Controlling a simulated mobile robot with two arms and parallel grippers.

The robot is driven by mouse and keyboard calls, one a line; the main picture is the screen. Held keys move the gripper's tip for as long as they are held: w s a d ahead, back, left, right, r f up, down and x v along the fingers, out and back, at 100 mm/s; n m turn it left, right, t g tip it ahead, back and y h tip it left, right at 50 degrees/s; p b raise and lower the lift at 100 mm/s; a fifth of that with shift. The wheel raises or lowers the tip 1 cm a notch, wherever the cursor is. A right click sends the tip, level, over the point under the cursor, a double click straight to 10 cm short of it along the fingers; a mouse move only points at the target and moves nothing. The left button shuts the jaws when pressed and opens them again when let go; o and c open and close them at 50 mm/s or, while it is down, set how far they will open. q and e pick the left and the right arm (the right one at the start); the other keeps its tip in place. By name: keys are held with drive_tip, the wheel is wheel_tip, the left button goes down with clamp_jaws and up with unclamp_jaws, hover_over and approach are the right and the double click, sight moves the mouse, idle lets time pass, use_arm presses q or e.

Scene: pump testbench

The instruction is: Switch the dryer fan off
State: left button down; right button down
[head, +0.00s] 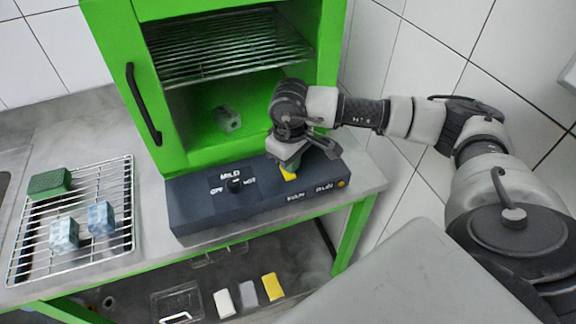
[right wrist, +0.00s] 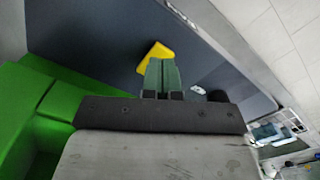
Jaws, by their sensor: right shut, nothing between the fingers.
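The dryer is a green cabinet (head: 170,90) with an open front and wire shelf. A dark control panel (head: 205,210) lies along its foot. A black knob (head: 234,185) stands on the panel among white labels such as OFF, MILD and HOT; its setting is too small to read. A yellow switch-like part (head: 289,175) sits on the panel's right half, partly hidden by my right gripper (head: 291,168). In the right wrist view, the shut, empty fingers (right wrist: 162,78) point at the yellow part (right wrist: 155,55), very close to it; I cannot tell whether they touch. My left gripper is out of view.
An orange lamp (head: 341,183) is at the panel's right end. A wire rack (head: 118,226) at left holds a green sponge (head: 49,184) and two pale blue blocks (head: 64,234). Several small items lie on the lower shelf (head: 130,280). A tiled wall stands at right.

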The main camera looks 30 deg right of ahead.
sight(289, 175)
drive_tip(key=shift+r+p, duration=0.95)
drive_tip(key=shift+r, duration=1.6)
drive_tip(key=shift+a, duration=0.15)
